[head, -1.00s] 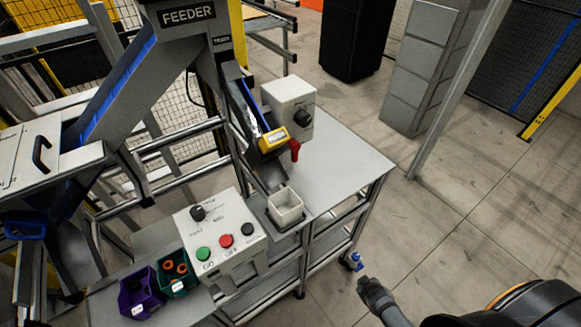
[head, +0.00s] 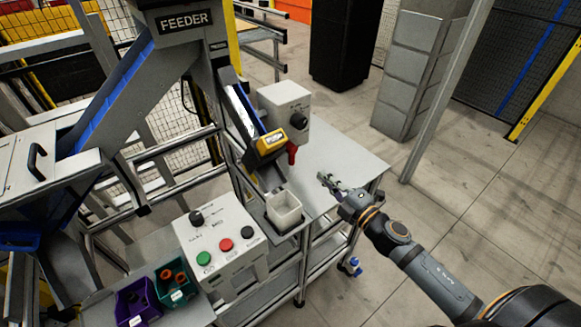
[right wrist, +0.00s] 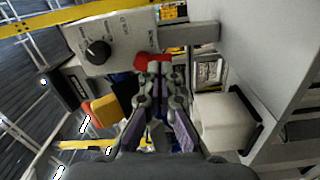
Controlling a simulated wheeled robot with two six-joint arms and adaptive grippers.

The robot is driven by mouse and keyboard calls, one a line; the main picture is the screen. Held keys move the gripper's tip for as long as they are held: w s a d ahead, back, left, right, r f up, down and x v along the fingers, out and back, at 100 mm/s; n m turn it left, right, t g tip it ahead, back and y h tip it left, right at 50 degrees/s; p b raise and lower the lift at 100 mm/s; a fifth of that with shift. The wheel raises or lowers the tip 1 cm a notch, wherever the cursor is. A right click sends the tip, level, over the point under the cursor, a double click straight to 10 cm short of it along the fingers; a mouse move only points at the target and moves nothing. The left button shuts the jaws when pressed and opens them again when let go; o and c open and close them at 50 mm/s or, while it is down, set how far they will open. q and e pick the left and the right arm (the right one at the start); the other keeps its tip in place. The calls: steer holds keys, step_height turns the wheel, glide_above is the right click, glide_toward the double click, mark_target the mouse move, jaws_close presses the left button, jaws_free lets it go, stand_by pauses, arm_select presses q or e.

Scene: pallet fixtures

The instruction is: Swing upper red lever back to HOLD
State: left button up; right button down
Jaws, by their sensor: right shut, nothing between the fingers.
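The red lever (head: 292,154) hangs under the chute end, below the yellow block (head: 271,142) and beside the white box with a black knob (head: 284,105). In the right wrist view the red lever (right wrist: 152,62) shows just beyond my fingertips, partly hidden by them; I cannot tell whether they touch it. My right gripper (head: 325,178) is over the grey table, to the right of the lever, pointing toward it. It is shut and empty, and it also shows in the right wrist view (right wrist: 158,68). My left gripper is not in view.
A control box (head: 220,240) with green, red and black buttons is at front left. Purple (head: 138,303) and teal (head: 175,283) bins sit beside it. The table's right part is clear.

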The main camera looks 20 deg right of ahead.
mark_target(291, 154)
steer(key=a+n+y, duration=0.1)
steer(key=n, duration=0.1)
steer(key=s+a+n+g+y, duration=0.1)
steer(key=n+y, duration=0.1)
steer(key=shift+s+a, duration=0.15)
steer(key=shift+a, duration=0.2)
steer(key=p+x, duration=0.4)
steer(key=x, duration=0.6)
steer(key=shift+p, duration=0.4)
steer(key=shift+f, duration=0.2)
